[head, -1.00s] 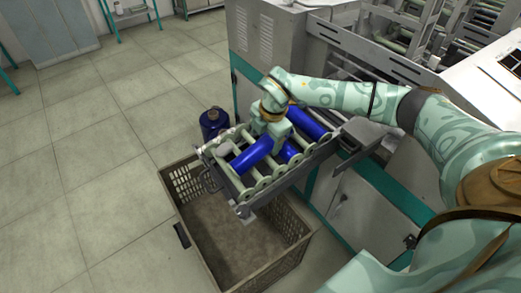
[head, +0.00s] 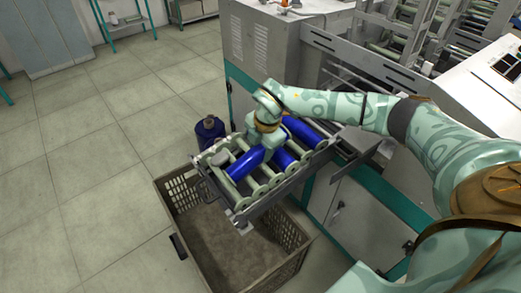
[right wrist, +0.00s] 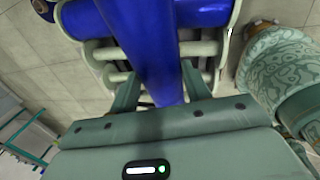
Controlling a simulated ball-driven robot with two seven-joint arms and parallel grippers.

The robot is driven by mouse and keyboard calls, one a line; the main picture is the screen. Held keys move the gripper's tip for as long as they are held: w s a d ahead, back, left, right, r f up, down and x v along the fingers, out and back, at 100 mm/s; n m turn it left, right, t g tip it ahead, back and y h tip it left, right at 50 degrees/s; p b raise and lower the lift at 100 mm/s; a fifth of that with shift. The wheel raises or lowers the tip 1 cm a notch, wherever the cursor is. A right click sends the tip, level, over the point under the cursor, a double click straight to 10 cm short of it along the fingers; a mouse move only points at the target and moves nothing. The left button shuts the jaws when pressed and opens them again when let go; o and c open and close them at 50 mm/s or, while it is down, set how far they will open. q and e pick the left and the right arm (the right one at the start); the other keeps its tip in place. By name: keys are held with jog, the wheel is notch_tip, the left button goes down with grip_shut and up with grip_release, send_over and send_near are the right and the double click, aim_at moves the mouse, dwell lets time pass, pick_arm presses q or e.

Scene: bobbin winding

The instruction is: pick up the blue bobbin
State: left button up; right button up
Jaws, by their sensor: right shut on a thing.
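A blue bobbin (head: 243,165) lies slanted at the rack (head: 243,219) with green rollers. My right gripper (head: 266,141) is over its upper end. In the right wrist view the gripper (right wrist: 160,88) is shut on this bobbin (right wrist: 148,45), which runs between its two fingers. I cannot tell whether the bobbin is clear of the rollers. A second blue bobbin (head: 284,161) lies just right of it, and a third (head: 304,132) farther up the rack. My left gripper is not in view.
A tan slatted crate (head: 178,215) stands on the floor below the rack's lower end. A dark blue container (head: 209,130) stands behind the rack. The grey machine (head: 262,50) rises behind and right. The tiled floor at left is clear.

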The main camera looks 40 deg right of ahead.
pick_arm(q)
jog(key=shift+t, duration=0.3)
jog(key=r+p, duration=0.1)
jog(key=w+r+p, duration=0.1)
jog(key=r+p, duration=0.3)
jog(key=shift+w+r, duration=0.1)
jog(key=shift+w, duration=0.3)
pick_arm(e)
jog(key=s+d+r, duration=0.9)
jog(key=s+r, duration=0.2)
jog(key=r, duration=0.1)
jog(key=shift+w, duration=0.15)
